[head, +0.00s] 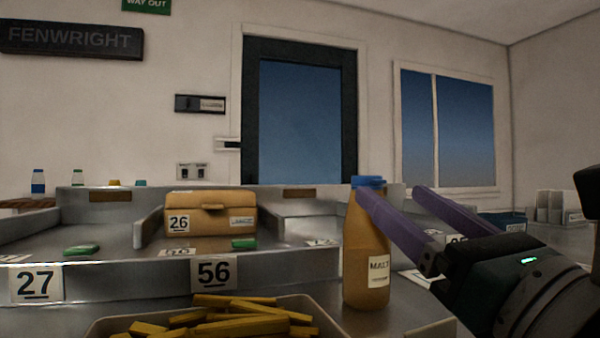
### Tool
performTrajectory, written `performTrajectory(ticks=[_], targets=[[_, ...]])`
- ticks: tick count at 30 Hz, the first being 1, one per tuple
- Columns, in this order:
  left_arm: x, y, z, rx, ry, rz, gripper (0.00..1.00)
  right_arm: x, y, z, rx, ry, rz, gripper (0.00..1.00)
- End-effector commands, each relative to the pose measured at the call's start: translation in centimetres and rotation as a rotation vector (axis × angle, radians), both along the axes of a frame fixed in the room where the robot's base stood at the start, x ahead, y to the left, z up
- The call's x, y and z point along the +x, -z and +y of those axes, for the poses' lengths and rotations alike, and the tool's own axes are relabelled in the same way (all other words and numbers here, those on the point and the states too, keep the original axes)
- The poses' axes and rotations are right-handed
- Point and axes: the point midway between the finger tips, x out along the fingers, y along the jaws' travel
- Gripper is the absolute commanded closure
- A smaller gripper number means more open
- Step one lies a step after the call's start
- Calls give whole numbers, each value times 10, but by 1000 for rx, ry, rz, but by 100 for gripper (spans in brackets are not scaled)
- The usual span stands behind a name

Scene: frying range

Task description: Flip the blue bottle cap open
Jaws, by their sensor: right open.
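An orange-brown bottle (367,262) with a "MALT" label stands upright on the metal counter, right of centre. Its blue cap (367,181) sits on top and looks shut, with no raised lid visible. My right gripper (391,192) comes in from the right with its two purple fingers apart and nothing between them. The tip of its left finger overlaps the bottle's neck just below the cap; I cannot tell whether it touches. The other fingertip is to the right of the cap. My left gripper is not in view.
A tray (98,328) of yellow sticks stands at the front, left of the bottle. Behind are metal bays with number cards, a cardboard box (210,222) and green items (82,249). Small bottles (38,181) stand at the far left. White holders (556,207) stand at the right.

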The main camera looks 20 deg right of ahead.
Motion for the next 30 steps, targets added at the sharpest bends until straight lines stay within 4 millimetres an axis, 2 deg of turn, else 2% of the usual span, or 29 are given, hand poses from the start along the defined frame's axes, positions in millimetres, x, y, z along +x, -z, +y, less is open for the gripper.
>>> performTrajectory(ticks=[3, 9, 20, 30], targets=[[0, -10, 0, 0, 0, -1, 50, 20, -12, 1, 2, -1, -3, 28], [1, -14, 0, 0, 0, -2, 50, 41, -18, 3, 2, 0, -1, 28], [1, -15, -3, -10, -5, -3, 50, 46, -19, 3, 3, 0, 1, 28], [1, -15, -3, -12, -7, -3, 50, 46, -18, 3, 3, 0, 1, 65]])
